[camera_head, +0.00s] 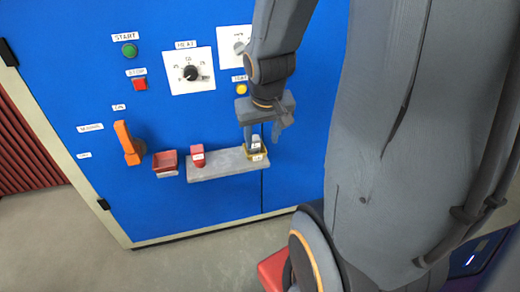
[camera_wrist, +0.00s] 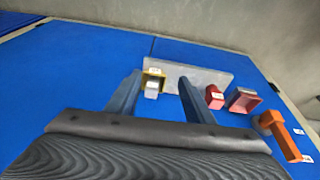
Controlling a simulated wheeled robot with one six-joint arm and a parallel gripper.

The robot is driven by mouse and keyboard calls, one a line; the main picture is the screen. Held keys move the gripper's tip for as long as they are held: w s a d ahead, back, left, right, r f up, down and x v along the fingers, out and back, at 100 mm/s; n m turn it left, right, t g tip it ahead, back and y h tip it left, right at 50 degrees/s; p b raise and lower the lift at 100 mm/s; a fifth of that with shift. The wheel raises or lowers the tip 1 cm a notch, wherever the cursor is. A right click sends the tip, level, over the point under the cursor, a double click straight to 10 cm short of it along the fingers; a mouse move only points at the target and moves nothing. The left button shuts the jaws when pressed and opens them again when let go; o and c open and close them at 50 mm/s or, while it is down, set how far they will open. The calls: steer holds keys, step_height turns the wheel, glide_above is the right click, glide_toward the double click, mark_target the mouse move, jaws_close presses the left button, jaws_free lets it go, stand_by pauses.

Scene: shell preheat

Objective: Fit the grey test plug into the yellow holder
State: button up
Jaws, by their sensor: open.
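The grey test plug (camera_head: 255,145) stands at the yellow holder (camera_head: 257,155) on the right end of a grey shelf. The holder's yellow edge shows around the plug's lower part; how deep the plug sits I cannot tell. In the wrist view the grey plug (camera_wrist: 152,90) and the yellow holder (camera_wrist: 154,73) appear between my fingers, nearer the left one. My gripper (camera_head: 263,133) is open just above the plug in the head view. In the wrist view the fingers of my gripper (camera_wrist: 160,80) are apart, with no clear contact with the plug.
The grey shelf (camera_head: 225,167) also bears a red plug (camera_head: 198,156). A red open holder (camera_head: 165,163) is left of it, then an orange lever (camera_head: 128,143). The blue panel (camera_head: 215,110) carries a green button (camera_head: 129,50), a red button (camera_head: 139,84) and a dial (camera_head: 190,73).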

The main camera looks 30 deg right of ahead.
steer(key=s+a+r+g+y, duration=0.1)
steer(key=s+a+r+g, duration=0.2)
steer(key=s+a, duration=0.3)
steer(key=s, duration=0.3)
steer(key=shift+s+a+n, duration=0.15)
steer(key=shift+n, duration=0.25)
